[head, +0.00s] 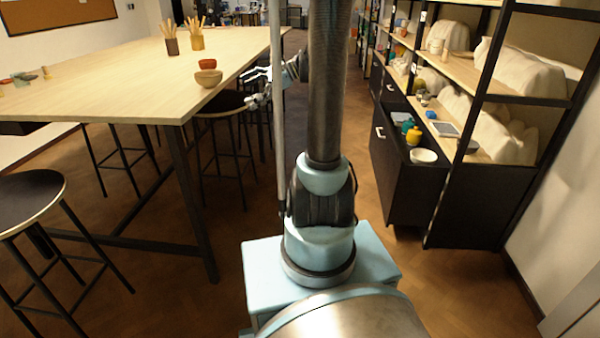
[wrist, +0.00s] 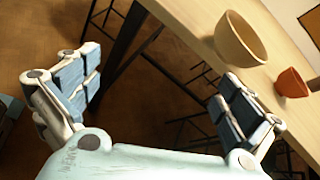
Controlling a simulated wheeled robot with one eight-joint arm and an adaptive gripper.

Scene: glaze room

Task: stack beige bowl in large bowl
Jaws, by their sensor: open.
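A beige bowl (head: 208,79) sits upright near the right edge of the long wooden table. It also shows in the wrist view (wrist: 240,39), up and right of the fingers. My gripper (head: 252,87) is open and empty, just off the table edge to the right of the bowl. In the wrist view its two fingers (wrist: 157,78) are spread wide, with only floor and table frame between them. A pale bowl (head: 423,156) sits on the low dark cabinet at right. I cannot tell which bowl is the large one.
A small orange-red bowl (head: 207,64) stands just behind the beige bowl, also in the wrist view (wrist: 292,83). Two tool cups (head: 171,46) stand farther back on the table (head: 120,92). Stools (head: 32,200) crowd its side. Shelving (head: 478,100) lines the right.

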